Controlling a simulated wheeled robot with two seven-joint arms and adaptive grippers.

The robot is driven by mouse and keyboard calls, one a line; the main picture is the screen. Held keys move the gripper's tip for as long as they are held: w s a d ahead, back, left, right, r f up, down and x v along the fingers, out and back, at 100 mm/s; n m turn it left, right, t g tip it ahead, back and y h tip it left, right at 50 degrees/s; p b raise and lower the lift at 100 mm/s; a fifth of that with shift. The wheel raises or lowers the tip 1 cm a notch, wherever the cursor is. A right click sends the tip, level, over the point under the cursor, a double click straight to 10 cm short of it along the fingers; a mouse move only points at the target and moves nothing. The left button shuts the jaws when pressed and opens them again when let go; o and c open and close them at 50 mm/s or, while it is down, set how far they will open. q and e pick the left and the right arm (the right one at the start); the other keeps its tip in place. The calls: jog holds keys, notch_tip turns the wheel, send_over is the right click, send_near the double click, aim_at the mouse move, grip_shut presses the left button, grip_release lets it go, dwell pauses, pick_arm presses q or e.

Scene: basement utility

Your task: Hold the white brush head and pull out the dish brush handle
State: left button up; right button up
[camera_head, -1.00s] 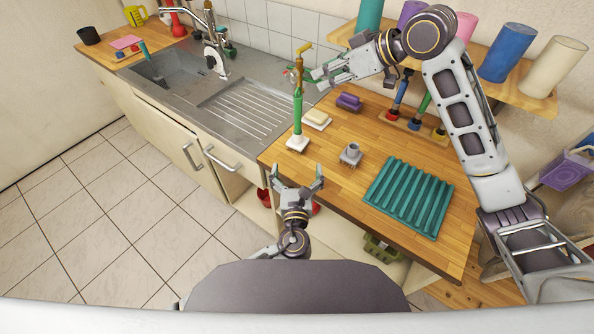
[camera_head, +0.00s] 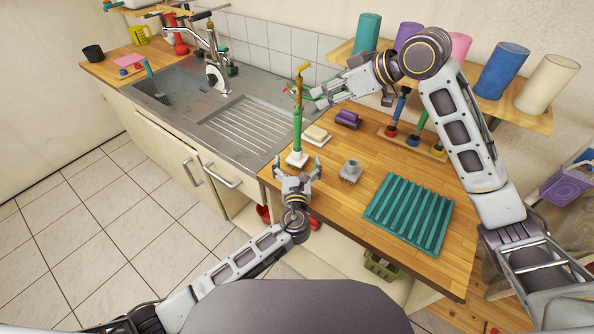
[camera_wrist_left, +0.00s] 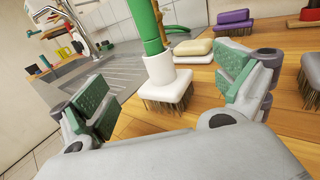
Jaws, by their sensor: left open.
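The dish brush stands upright on the wooden counter. Its white brush head (camera_head: 296,159) rests bristles down, and its green handle (camera_head: 297,130) rises to a brown and yellow top. My left gripper (camera_head: 297,176) is open just in front of the head. In the left wrist view the white head (camera_wrist_left: 166,86) lies ahead between the two spread green-padded fingers (camera_wrist_left: 167,88), with gaps on both sides. The green handle (camera_wrist_left: 147,27) runs up out of that view. My right gripper (camera_head: 320,98) is beside the upper handle, to its right, with fingers apart and nothing visibly held.
A cream sponge-like block (camera_head: 317,136), a purple brush (camera_head: 348,119) and a grey brush head (camera_head: 350,171) stand nearby. A ridged teal mat (camera_head: 410,215) lies right. The sink (camera_head: 172,86) is left. A shelf (camera_head: 520,117) with coloured cylinders is behind.

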aim_at(297, 157)
pick_arm(q)
jog(key=shift+w, duration=1.9)
jog(key=c, duration=1.5)
